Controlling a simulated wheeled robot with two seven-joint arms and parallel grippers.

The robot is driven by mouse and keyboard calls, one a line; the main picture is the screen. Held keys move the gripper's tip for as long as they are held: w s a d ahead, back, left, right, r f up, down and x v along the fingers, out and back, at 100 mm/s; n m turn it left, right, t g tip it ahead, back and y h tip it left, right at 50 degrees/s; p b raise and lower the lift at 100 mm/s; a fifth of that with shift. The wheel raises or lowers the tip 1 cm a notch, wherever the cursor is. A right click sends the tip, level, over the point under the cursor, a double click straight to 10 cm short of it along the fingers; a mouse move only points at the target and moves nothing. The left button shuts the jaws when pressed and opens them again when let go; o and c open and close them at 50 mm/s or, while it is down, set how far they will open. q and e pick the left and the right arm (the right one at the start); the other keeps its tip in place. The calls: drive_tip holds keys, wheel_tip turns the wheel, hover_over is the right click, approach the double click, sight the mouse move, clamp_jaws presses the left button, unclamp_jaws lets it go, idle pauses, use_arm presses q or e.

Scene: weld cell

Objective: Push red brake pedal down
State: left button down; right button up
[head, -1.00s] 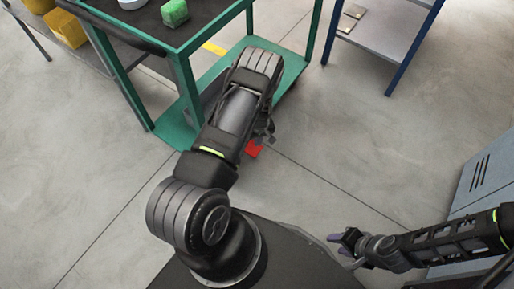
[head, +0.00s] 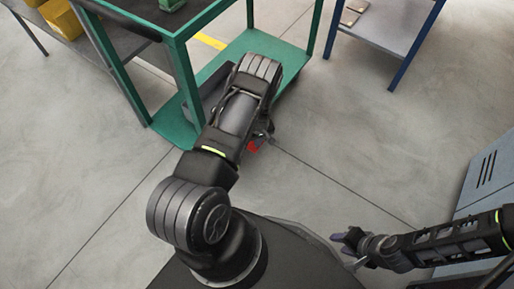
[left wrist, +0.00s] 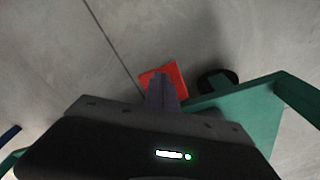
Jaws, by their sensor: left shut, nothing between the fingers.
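The red brake pedal (head: 254,146) is low by the floor at the green cart's near corner, partly hidden by my left arm and gripper in the head view. The left wrist view shows it as a flat red plate (left wrist: 174,76) just beyond my fingertips. My left gripper (head: 265,133) is shut and empty, pointing down at the pedal. Its fingers (left wrist: 162,88) overlap the pedal's near part in the left wrist view; I cannot tell whether they touch it. My right gripper (head: 343,238) is at lower right, away from the pedal; its jaw opening is unclear.
The green cart (head: 180,131) stands beside my left arm, with a green block (head: 171,4) on top. A dark caster (left wrist: 218,78) is right of the pedal. A blue-legged table (head: 390,28) is at upper right, a grey cabinet (head: 484,185) at right. Floor between is clear.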

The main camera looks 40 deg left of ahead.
use_arm(q)
drive_tip(key=shift+f, duration=0.6)
drive_tip(key=shift+b, duration=0.3)
wheel_tip(320, 180, down, 3)
drive_tip(key=b, duration=0.2)
drive_tip(key=shift+r+b, duration=0.15)
drive_tip(key=shift+b, duration=0.15)
drive_tip(key=shift+r, duration=0.2)
drive_tip(key=shift+s+d+r+p, duration=0.2)
drive_tip(key=shift+d+r+p, duration=0.1)
drive_tip(key=shift+p, duration=0.3)
drive_tip(key=shift+s+d+r+p, duration=0.25)
drive_tip(key=shift+s+d+p, duration=0.3)
drive_tip(key=shift+d, duration=0.35)
